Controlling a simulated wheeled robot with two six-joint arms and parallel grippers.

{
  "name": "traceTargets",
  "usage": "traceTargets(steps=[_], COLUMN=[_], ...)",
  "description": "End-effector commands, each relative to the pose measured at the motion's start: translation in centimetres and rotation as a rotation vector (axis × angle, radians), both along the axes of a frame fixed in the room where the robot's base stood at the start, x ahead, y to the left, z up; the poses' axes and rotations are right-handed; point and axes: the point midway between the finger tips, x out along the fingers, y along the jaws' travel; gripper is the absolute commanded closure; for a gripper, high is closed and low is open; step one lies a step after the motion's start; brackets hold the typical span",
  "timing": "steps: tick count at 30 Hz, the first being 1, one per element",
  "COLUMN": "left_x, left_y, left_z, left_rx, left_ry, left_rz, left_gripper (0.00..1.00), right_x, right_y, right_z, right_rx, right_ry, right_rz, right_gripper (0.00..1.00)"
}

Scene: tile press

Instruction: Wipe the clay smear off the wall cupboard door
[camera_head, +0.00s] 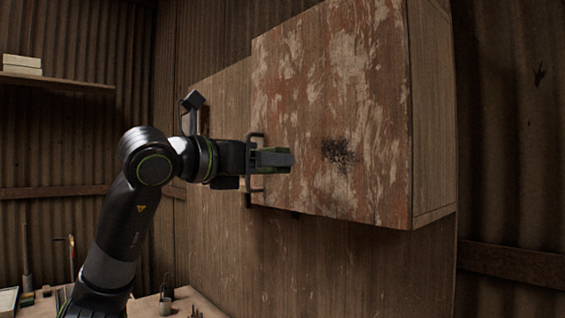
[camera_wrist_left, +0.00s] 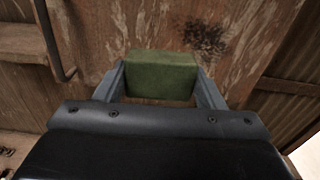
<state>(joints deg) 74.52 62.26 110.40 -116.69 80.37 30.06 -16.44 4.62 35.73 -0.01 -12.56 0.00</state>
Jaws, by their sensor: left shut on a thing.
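The wall cupboard door (camera_head: 300,80) has worn reddish-brown paint with pale scraped patches. A dark speckled smear (camera_head: 340,151) lies on its lower middle, and it also shows in the left wrist view (camera_wrist_left: 204,39). My left gripper (camera_head: 278,160) is in front of the door's lower left part, to the left of the smear. It is shut on a green block-shaped sponge (camera_wrist_left: 161,75), held between both fingers. I cannot tell whether the sponge touches the door. My right gripper is in neither view.
A dark bar handle (camera_head: 249,190) is at the door's left edge, close beside my left gripper. A shelf (camera_head: 58,82) with pale blocks is at the far left. A workbench (camera_head: 205,308) with a cup (camera_head: 165,306) and tools is below.

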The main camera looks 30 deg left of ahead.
Motion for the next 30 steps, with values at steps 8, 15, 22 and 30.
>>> traceTargets(steps=[8, 15, 22, 30], left_x=[1.1, 3.6, 5.2, 5.7], left_y=[-0.4, -1.3, -1.8, -1.9], left_z=[0.3, 0.3, 0.2, 0.0], left_rx=[-0.008, -0.010, -0.009, -0.007], left_ry=[-0.020, -0.018, -0.018, -0.019], left_rz=[-0.001, -0.002, 0.000, 0.002], left_gripper=[0.55, 0.55, 0.55, 0.55], right_x=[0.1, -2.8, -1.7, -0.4], right_y=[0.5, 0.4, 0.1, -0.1], right_z=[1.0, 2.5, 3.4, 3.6], right_rx=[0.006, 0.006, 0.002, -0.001], right_ry=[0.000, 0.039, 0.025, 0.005], right_rz=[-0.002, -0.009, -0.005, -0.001], right_gripper=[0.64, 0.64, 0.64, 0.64])
